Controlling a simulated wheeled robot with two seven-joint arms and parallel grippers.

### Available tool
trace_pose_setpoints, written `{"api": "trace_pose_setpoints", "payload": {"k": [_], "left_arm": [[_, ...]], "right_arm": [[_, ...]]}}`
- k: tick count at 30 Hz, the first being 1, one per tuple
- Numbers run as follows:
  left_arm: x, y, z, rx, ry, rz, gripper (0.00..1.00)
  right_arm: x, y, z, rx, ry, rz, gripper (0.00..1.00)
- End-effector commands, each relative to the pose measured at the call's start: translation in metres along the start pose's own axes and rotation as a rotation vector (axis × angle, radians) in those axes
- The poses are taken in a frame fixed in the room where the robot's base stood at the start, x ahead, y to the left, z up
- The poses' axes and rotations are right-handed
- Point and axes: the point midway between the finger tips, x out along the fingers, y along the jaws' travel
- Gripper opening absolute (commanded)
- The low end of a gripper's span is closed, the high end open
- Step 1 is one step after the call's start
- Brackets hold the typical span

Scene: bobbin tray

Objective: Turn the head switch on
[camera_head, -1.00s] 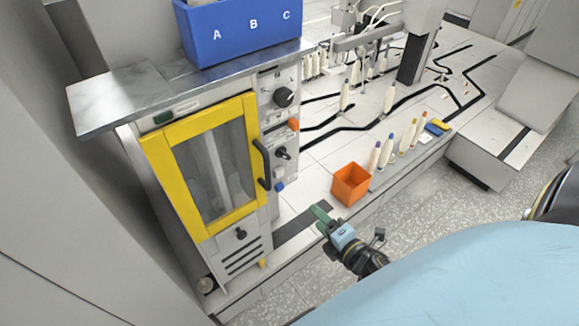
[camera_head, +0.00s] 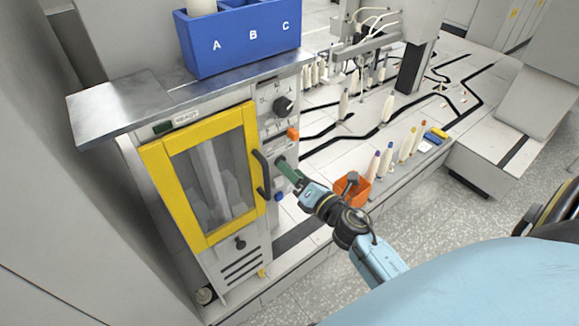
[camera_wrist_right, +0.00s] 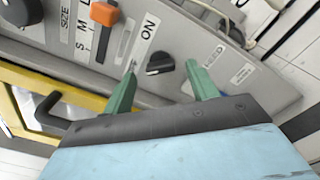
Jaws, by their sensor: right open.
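A small black rotary switch (camera_wrist_right: 160,63) sits on the grey control panel (camera_wrist_right: 225,60) near the word ON in the right wrist view. My right gripper (camera_wrist_right: 162,68) has its two green fingers apart, one on each side of the switch, with gaps visible. The switch does not look gripped. Whether the fingertips touch the panel is unclear. In the head view my right gripper (camera_head: 286,169) reaches the panel from the lower right and largely covers the switch. My left gripper is not in view.
An orange slider (camera_head: 293,133) and a larger black knob (camera_head: 283,104) are above on the panel. The yellow-framed door (camera_head: 160,190) with a black handle (camera_head: 262,174) is to the left. An orange bin (camera_head: 359,191) and several bobbins stand right.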

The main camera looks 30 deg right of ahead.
Motion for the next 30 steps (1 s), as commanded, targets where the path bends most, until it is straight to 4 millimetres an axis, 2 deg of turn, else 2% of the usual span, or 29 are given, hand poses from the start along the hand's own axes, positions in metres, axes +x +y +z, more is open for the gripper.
{"api": "trace_pose_setpoints", "payload": {"k": [3, 6, 16, 26, 30], "left_arm": [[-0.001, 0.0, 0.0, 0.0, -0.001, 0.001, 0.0], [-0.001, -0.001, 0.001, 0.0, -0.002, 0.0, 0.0], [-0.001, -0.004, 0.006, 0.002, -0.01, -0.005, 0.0], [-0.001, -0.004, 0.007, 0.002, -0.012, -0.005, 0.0], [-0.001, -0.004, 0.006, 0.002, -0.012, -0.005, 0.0]], "right_arm": [[0.014, 0.0, 0.0, 0.001, -0.001, 0.0, 0.58], [0.02, 0.0, 0.0, 0.001, -0.001, -0.001, 0.58], [0.022, -0.001, 0.0, 0.002, 0.0, -0.001, 0.58], [0.022, -0.001, 0.0, 0.002, 0.0, -0.001, 0.15], [0.022, -0.001, 0.0, 0.005, 0.0, -0.001, 0.14]]}}
